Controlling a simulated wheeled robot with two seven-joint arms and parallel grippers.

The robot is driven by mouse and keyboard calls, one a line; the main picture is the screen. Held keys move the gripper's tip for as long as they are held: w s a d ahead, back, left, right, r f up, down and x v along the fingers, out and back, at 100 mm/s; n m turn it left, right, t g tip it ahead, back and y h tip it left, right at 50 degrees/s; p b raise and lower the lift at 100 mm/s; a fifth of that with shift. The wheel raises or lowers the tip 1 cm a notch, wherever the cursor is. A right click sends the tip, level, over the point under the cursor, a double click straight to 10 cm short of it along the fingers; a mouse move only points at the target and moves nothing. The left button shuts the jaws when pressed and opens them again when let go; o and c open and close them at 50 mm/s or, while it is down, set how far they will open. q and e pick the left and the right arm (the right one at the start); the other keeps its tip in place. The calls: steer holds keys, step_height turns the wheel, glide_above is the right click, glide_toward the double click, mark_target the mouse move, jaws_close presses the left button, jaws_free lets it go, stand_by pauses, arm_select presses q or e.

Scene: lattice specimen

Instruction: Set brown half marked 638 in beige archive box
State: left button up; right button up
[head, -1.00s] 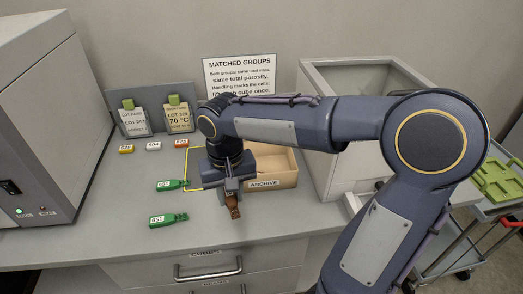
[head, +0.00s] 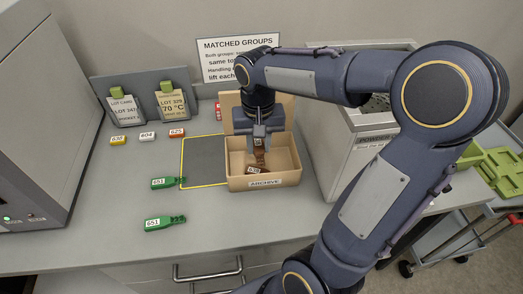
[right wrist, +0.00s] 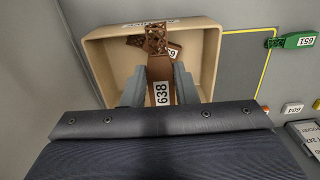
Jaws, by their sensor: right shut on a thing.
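My right gripper (head: 259,146) is shut on the brown half marked 638 and points down over the beige archive box (head: 288,176). The held brown half (right wrist: 161,72) shows its 638 label in the right wrist view, between the fingers (right wrist: 158,88); its lattice end points into the box (right wrist: 101,50). In the head view the held half (head: 259,157) is partly hidden by the fingers. A second brown half (head: 253,170) with a white label lies in the box; it also shows in the right wrist view (right wrist: 135,41). I cannot tell whether the two touch. My left gripper is not in view.
Two green halves (head: 167,183) (head: 160,223) lie left of the box. A yellow-outlined dark square (head: 203,160) adjoins it. Yellow, white and orange tags (head: 147,135) lie behind, before lot cards (head: 173,104). A grey powder bin (head: 345,160) stands close on the right.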

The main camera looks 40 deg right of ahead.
mark_target(262, 145)
steer(key=w+d+f, duration=0.2)
steer(key=f, duration=0.1)
steer(key=d+f, duration=0.1)
steer(key=f, duration=0.1)
steer(key=shift+w+f, duration=0.1)
steer(key=shift+w, duration=0.3)
steer(key=f, duration=0.3)
steer(key=shift+w+d+f, duration=0.2)
steer(key=shift+d+f, duration=0.05)
steer(key=shift+f, duration=0.1)
steer(key=shift+f+b, duration=0.45)
steer(key=shift+f, duration=0.2)
steer(key=o, duration=0.9)
steer(key=shift+o, duration=0.2)
steer(key=shift+r, duration=0.1)
